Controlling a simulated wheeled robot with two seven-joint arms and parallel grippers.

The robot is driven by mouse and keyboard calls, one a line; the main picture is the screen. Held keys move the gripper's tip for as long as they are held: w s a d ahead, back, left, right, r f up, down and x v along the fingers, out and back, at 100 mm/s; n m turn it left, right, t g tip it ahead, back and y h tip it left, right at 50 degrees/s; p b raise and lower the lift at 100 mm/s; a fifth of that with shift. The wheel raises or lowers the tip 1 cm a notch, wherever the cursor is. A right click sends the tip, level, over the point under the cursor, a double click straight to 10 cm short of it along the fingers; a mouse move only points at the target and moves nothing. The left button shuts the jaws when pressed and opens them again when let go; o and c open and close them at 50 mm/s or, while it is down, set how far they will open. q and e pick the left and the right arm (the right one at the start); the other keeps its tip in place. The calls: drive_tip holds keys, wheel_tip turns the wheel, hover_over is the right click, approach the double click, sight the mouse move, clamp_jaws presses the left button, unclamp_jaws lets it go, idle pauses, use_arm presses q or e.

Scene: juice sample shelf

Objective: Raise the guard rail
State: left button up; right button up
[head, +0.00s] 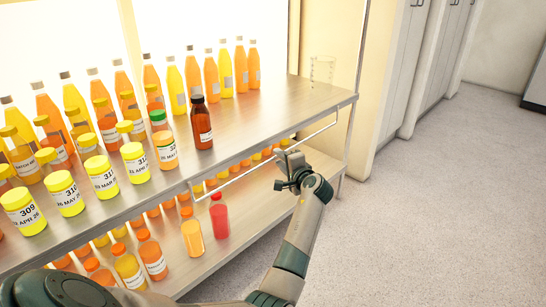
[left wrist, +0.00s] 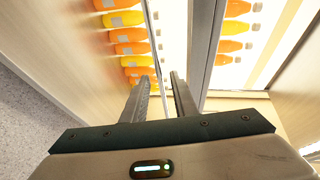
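The guard rail (head: 240,170) is a thin, light metal bar with short bent ends. It runs along the front edge of the upper shelf (head: 290,108), at or just below the board's level. My left gripper (head: 284,160) is at the rail, right of its middle. In the left wrist view the rail (left wrist: 154,50) runs as a thin rod towards the space between the two fingers of my left gripper (left wrist: 160,82). The fingers are apart, and I see no clear contact with the rail. My right gripper is not in view.
Several juice bottles and yellow-lidded jars (head: 103,178) stand on the upper shelf, with a brown bottle (head: 201,124) near its front edge. A glass beaker (head: 321,70) stands at the far right end. The floor to the right is clear.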

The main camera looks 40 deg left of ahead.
use_arm(q)
drive_tip(key=b+x, duration=0.1)
drive_tip(key=x, duration=0.5)
drive_tip(key=shift+a+b, duration=0.25)
drive_tip(key=shift+b, duration=0.1)
clamp_jaws()
idle(1.1)
